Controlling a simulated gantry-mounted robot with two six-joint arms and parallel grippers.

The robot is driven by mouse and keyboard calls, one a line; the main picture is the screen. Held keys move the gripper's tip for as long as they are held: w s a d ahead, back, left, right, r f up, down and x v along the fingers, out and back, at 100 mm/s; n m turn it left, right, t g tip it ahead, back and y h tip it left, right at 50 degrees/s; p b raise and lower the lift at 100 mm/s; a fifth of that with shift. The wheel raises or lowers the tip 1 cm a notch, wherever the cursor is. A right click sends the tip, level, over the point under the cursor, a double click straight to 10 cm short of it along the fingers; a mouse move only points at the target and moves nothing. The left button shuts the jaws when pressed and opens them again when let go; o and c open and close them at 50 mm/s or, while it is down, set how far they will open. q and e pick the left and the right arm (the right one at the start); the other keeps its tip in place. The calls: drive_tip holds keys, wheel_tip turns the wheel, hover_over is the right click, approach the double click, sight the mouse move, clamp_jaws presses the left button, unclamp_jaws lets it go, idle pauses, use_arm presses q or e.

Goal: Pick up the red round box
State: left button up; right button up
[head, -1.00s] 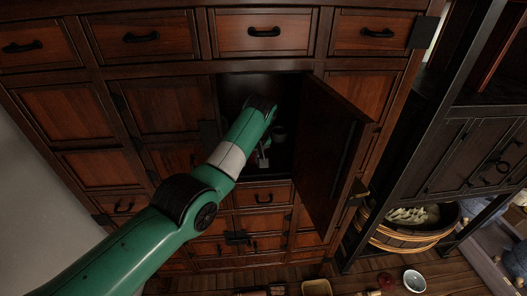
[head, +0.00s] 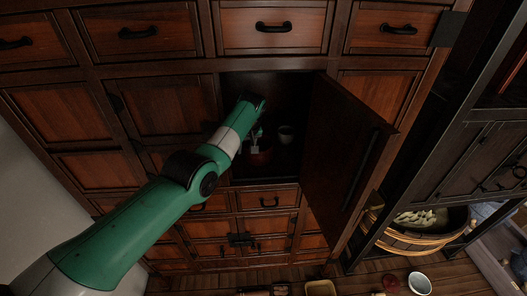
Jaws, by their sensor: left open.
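The red round box (head: 260,156) sits inside the open cabinet compartment, low and towards its left side. My left gripper (head: 255,147) reaches into the compartment and is open, with its fingers at the box, partly in front of it. I cannot tell whether the fingers touch the box. My arm hides part of the compartment's left side. My right gripper is not in view.
A small grey cup (head: 286,134) stands to the right of the box in the compartment. The cabinet door (head: 340,155) stands open on the right. A round wooden tub (head: 420,243) is at lower right, with a white bowl (head: 417,282) on the floor.

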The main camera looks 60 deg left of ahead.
use_arm(q)
drive_tip(key=shift+a+f, duration=0.1)
drive_tip(key=shift+f, duration=0.1)
clamp_jaws()
idle(1.3)
